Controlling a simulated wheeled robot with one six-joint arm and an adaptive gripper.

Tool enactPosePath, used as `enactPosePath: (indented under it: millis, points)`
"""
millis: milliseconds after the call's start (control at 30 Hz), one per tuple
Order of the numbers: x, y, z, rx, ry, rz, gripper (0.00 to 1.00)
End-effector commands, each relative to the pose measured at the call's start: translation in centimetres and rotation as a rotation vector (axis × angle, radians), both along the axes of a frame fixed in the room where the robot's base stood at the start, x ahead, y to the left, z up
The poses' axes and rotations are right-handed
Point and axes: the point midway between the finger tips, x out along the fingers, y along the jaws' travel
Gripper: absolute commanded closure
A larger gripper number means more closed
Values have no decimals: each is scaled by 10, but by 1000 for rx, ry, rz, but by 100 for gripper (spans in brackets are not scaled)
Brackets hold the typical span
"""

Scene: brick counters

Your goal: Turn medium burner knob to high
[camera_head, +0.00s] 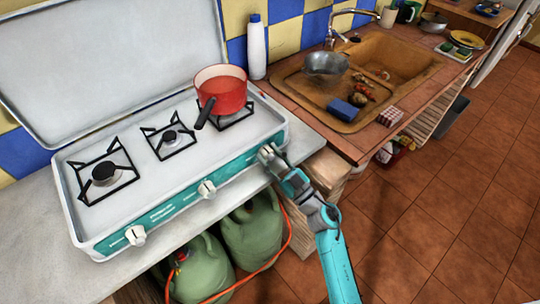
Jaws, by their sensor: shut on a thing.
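The white gas stove (160,190) with a teal front strip stands on the left counter with its lid up. Its left knob (136,236) and middle knob (207,188) show on the front and are free. My gripper (268,153) is at the right end of the stove front, shut on the right knob, which is mostly hidden behind the fingers. The left burner (104,173) and middle burner (170,138) are bare. A red pot (222,90) with a dark handle stands on the right burner. I cannot see any flame or read the knob settings.
Green gas bottles (252,232) with an orange hose stand below the counter. A white bottle (257,48) stands behind the stove's right end. The tiled floor (440,200) is open.

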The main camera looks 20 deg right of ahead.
Motion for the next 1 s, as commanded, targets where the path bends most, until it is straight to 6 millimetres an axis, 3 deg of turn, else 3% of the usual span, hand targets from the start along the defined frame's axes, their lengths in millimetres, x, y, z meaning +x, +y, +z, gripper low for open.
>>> enactPosePath:
  millis: [1000]
  points:
    - [0, -1, 1, -912, -295, 0, 97]
